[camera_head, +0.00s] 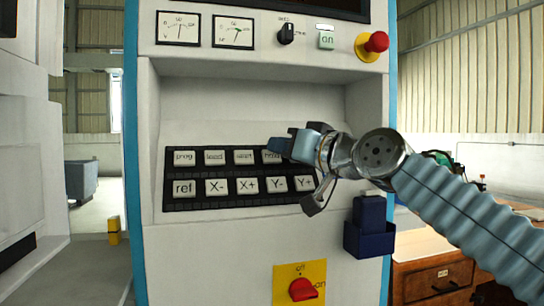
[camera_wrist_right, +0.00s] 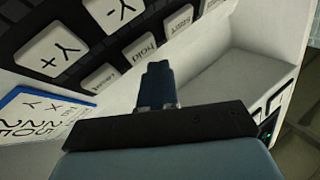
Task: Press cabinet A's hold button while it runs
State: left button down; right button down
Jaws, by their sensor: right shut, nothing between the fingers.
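The cabinet (camera_head: 205,265) fills the middle of the head view; no letter A shows on it. Its black keypad (camera_head: 240,200) has two rows of white keys. The hold button (camera_wrist_right: 143,50) shows in the wrist view; in the head view my right gripper (camera_head: 280,146) mostly covers it. My right gripper, also in the wrist view (camera_wrist_right: 158,70), is shut and empty, its tips close beside the hold button. I cannot tell whether they touch it. My left gripper is not in view.
The start key (camera_head: 245,157) is left of the gripper; the Y- key (camera_head: 277,184) is below. A red emergency knob (camera_head: 376,42), a lit green key (camera_head: 326,40) and a selector knob (camera_head: 286,34) sit above. A red main switch (camera_head: 302,289) is below; a blue holder (camera_head: 368,238) is at right.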

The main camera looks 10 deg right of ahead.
jog(key=shift+w+f, duration=0.1)
dwell(0.6)
jog(key=shift+w+f, duration=0.15)
jog(key=shift+w, duration=0.1)
jog(key=shift+w+f+b, duration=0.25)
jog(key=shift+w+b, duration=0.05)
jog(key=shift+b, duration=0.1)
dwell(0.6)
jog(key=shift+r, duration=0.1)
jog(key=shift+s+r+p, duration=0.35)
jog(key=shift+s+r, duration=0.05)
jog(key=shift+s, duration=0.25)
jog(key=shift+s+r+p, duration=0.6)
jog(key=shift+s+r, duration=0.15)
jog(key=shift+s, duration=0.3)
jog(key=shift+s+r+p, duration=0.55)
jog(key=shift+s+r, duration=0.15)
jog(key=shift+s, duration=0.3)
